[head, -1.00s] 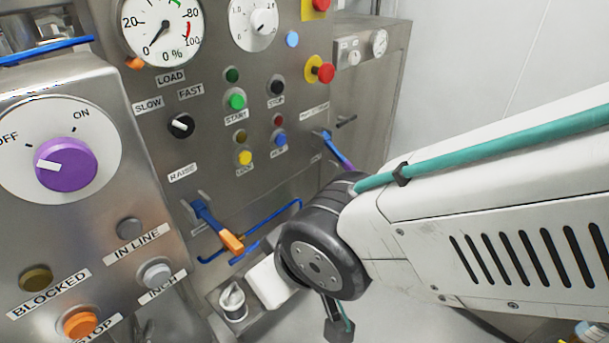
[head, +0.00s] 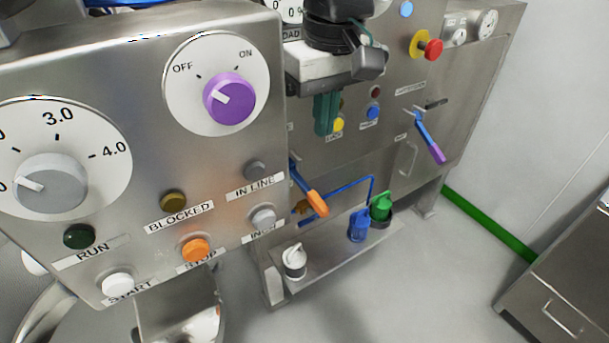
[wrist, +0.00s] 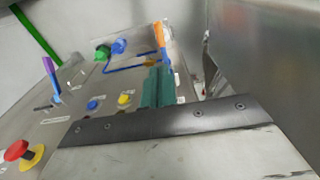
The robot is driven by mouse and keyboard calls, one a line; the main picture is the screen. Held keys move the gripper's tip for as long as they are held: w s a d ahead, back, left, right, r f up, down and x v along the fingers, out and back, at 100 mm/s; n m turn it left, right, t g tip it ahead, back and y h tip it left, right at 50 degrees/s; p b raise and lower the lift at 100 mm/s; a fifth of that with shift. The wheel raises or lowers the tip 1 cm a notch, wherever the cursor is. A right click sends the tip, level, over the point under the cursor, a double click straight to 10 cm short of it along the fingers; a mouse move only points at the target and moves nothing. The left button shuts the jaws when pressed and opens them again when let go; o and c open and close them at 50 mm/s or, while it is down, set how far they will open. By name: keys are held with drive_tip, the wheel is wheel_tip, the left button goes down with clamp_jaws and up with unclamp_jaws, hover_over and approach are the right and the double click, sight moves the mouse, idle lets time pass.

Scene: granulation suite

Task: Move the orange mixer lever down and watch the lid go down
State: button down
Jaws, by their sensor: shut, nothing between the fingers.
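The orange mixer lever (head: 316,202) has a blue shaft and an orange grip and slants down to the right from the steel panel. Its upper end is hidden behind the nearer control box. It also shows in the wrist view (wrist: 161,38), beyond my fingertips. My gripper (head: 324,130) has green fingers, shut and empty, pointing down in front of the panel. In the head view it hangs above the lever and is apart from it. The fingers also show in the wrist view (wrist: 158,72). I cannot make out the mixer lid.
A second lever with a purple grip (head: 435,152) is at the right. The control box with a purple knob (head: 230,98) stands close at the left. A low shelf (head: 330,258) holds a white bottle (head: 294,260) and blue and green containers. Open floor lies right.

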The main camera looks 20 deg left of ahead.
sight(320, 199)
wheel_tip(320, 199, down, 14)
drive_tip(key=shift+w+f, duration=0.1)
drive_tip(key=shift+w, duration=0.05)
idle(0.3)
